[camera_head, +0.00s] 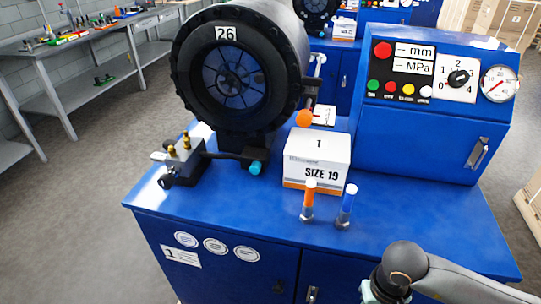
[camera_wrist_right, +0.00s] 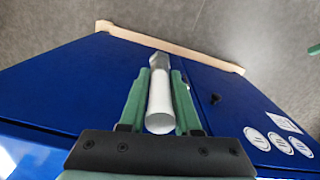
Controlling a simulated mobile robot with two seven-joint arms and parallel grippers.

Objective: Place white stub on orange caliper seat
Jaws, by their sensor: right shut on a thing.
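My right gripper (camera_wrist_right: 160,80) is shut on the white stub (camera_wrist_right: 159,105), a white cylinder with a grey metal end pointing away from the wrist camera. In the head view my right gripper (camera_head: 375,292) shows only partly at the bottom edge, in front of the blue bench, and the stub is hidden there. An orange round piece (camera_head: 304,118) is beside the black crimper head, above the size box. I cannot tell whether it is the orange caliper seat. My left gripper is out of view.
An orange stub (camera_head: 309,195) and a blue stub (camera_head: 346,205) stand upright before the SIZE 19 box (camera_head: 317,160). The crimper head (camera_head: 190,85) marked 26 and the control panel (camera_head: 440,120) flank it. A black block (camera_head: 183,163) is at left; the bench's front right is clear.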

